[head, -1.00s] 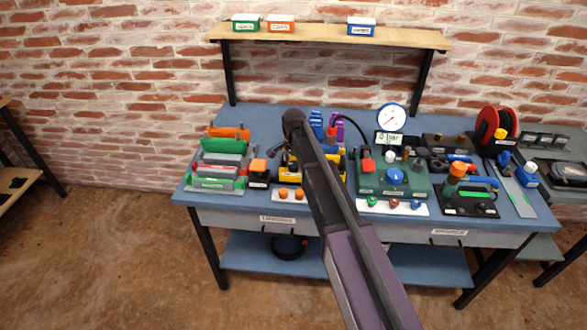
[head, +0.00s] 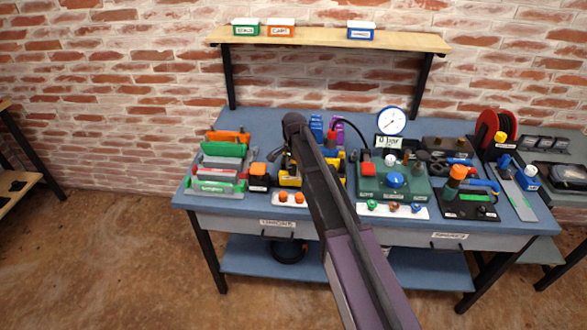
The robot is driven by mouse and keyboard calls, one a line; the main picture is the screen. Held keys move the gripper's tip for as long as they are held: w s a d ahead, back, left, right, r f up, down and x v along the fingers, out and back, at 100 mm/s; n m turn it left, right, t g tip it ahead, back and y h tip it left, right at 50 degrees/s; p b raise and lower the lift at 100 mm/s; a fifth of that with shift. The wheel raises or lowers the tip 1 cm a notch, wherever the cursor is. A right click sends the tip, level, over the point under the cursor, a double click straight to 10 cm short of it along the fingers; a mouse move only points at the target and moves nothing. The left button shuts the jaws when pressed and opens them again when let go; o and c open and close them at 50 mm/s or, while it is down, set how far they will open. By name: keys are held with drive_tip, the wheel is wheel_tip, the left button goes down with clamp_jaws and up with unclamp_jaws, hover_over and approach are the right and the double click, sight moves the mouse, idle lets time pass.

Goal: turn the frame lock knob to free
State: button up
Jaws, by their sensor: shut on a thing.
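A yellow and black frame (head: 289,181) stands on the blue bench, left of the middle, partly covered by my arm. My gripper (head: 287,161) is a small dark shape just left of my arm, down at this frame. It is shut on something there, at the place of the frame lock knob. The knob itself is hidden by my gripper and arm, so its setting cannot be read.
Orange and green blocks in a grey rack (head: 221,165) stand left on the bench (head: 262,114). A green pump block (head: 410,190) with a blue knob and a round gauge (head: 391,121) stand right. A hose reel (head: 494,133) is farther right.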

drive_tip(key=shift+n, duration=0.3)
drive_tip(key=n, duration=0.3)
drive_tip(key=shift+s+n, duration=0.1)
drive_tip(key=shift+n, duration=0.3)
drive_tip(key=n, duration=0.4)
drive_tip(key=shift+n, duration=0.3)
drive_tip(key=n, duration=0.4)
drive_tip(key=shift+n, duration=2.4)
drive_tip(key=o, duration=1.1)
drive_tip(key=shift+o, duration=0.2)
